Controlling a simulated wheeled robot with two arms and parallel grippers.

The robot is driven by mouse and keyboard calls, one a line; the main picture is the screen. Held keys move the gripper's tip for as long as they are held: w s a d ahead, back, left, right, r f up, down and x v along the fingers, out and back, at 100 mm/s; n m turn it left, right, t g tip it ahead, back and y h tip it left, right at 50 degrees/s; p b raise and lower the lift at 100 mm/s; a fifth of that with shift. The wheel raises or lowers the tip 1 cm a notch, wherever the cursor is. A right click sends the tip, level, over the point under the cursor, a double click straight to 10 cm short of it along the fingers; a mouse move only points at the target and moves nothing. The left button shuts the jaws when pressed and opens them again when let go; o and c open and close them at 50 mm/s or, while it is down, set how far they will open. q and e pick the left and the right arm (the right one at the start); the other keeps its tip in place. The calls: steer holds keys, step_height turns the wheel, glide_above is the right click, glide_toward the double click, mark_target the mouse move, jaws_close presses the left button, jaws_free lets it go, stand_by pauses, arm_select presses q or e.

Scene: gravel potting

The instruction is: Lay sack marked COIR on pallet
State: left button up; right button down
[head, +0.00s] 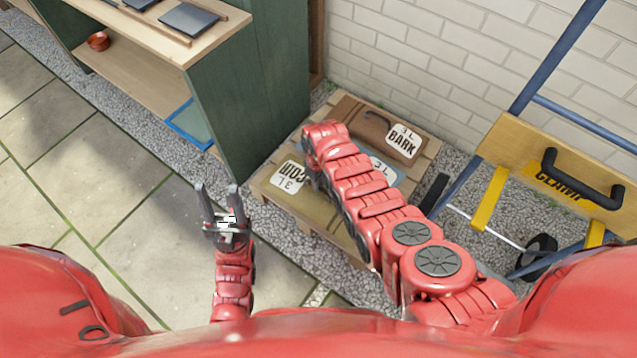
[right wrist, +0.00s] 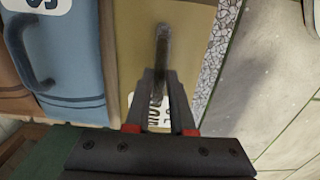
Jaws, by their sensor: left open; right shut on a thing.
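The olive-tan sack (head: 312,208), whose upside-down label I read as COIR, lies flat on the front part of the wooden pallet (head: 429,150). My right arm covers part of it in the head view. In the right wrist view my right gripper (right wrist: 161,78) is shut on the dark handle of this tan sack (right wrist: 192,38), and its label is partly hidden by the fingers. My left gripper (head: 217,191) is open and empty over the paving, left of the pallet.
A brown BARK sack (head: 361,122) lies at the back of the pallet. A blue sack (head: 384,168) lies between it and the tan one.

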steer(key=shift+f, duration=0.1)
steer(key=c, duration=0.8)
jaws_free()
steer(key=shift+o, duration=0.2)
